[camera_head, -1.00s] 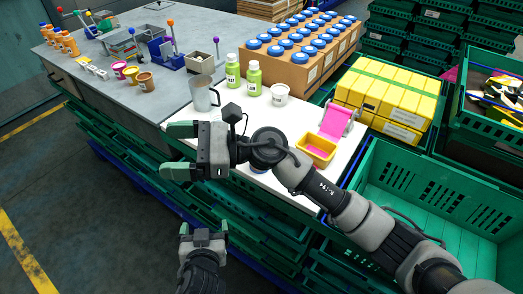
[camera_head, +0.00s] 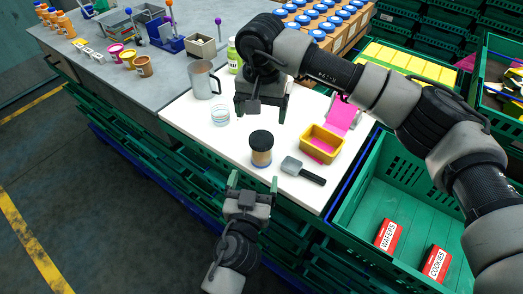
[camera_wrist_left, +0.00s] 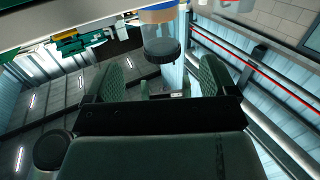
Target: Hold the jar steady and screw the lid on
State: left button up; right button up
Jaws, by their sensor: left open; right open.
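The jar (camera_head: 261,158), clear with tan contents, stands upright near the front of the white board. The black lid (camera_head: 261,139) sits on its top; how tightly, I cannot tell. In the left wrist view the jar (camera_wrist_left: 158,15) and lid (camera_wrist_left: 162,50) appear upside down, beyond my fingers. My left gripper (camera_head: 253,184) is open and empty, just in front of the jar and apart from it; its fingers also show in the left wrist view (camera_wrist_left: 162,78). My right gripper (camera_head: 262,108) is open, pointing down over the board behind the jar, with nothing visible in it.
A scraper (camera_head: 303,171) and yellow tray (camera_head: 322,145) lie right of the jar. A clear glass (camera_head: 219,115) and grey mug (camera_head: 204,80) stand behind left. A green crate (camera_head: 360,200) with two red boxes is at right. The board's front left is clear.

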aim_at(261, 138)
pick_arm(q)
jog(key=w, duration=0.3)
jog(key=w+d, duration=0.1)
jog(key=w, duration=0.6)
jog(key=shift+w+d, duration=0.4)
grip_shut()
pick_arm(e)
jog(key=m, duration=0.4)
jog(key=shift+r+m, duration=0.2)
jog(key=shift+m, duration=0.1)
jog(key=shift+f, duration=4)
